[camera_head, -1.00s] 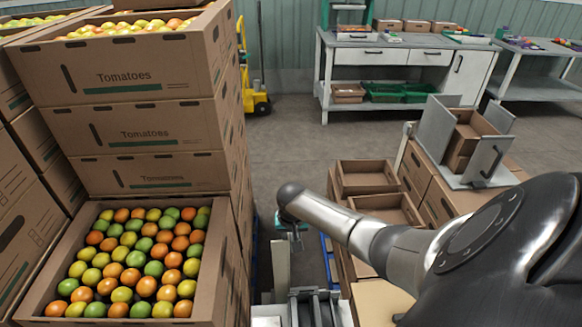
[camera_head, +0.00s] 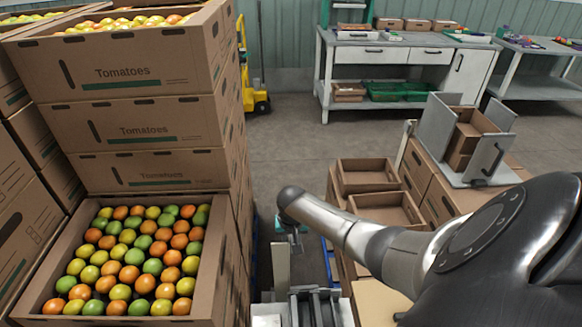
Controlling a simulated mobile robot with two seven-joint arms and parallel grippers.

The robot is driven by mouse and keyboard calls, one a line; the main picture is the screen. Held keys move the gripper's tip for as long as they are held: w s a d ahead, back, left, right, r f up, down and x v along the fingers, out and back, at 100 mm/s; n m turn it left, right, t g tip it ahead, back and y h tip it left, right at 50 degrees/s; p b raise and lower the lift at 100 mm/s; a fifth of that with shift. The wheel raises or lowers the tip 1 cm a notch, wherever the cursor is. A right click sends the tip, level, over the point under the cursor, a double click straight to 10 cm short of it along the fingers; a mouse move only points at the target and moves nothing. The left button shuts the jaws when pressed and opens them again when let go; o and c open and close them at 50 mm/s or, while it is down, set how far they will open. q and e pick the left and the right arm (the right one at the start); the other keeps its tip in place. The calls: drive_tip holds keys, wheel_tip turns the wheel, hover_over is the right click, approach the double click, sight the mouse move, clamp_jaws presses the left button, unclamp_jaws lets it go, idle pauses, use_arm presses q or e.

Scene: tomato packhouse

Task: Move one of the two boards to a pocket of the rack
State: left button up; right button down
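A grey slotted fixture (camera_head: 316,308) with upright dividers shows at the bottom middle, cut off by the frame edge; it may be the rack. I cannot pick out either board with certainty. My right arm comes in from the right and crosses above the lower middle, its dark rounded end near the pale upright post. A small grey and teal part hangs below that end, too small and covered to identify. I see no fingertips of my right gripper. My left arm and gripper are not in the view.
Stacked tomato cartons (camera_head: 140,120) and an open carton of tomatoes (camera_head: 228,255) fill the left. Empty cardboard trays (camera_head: 366,165) lie right of centre. A grey fixture (camera_head: 434,125) holds a carton. A workbench (camera_head: 405,42) stands behind; the floor between (camera_head: 300,130) is clear.

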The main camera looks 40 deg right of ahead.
drive_tip(key=shift+f+b, duration=0.9)
drive_tip(key=shift+f, duration=0.6)
drive_tip(key=shift+f+b, duration=1.55)
drive_tip(key=shift+f, duration=0.55)
wheel_tip(320, 180, down, 3)
drive_tip(key=b, duration=0.2)
drive_tip(key=shift+f+b, duration=0.15)
drive_tip(key=shift+b, duration=0.25)
drive_tip(key=c, duration=0.6)
unclamp_jaws()
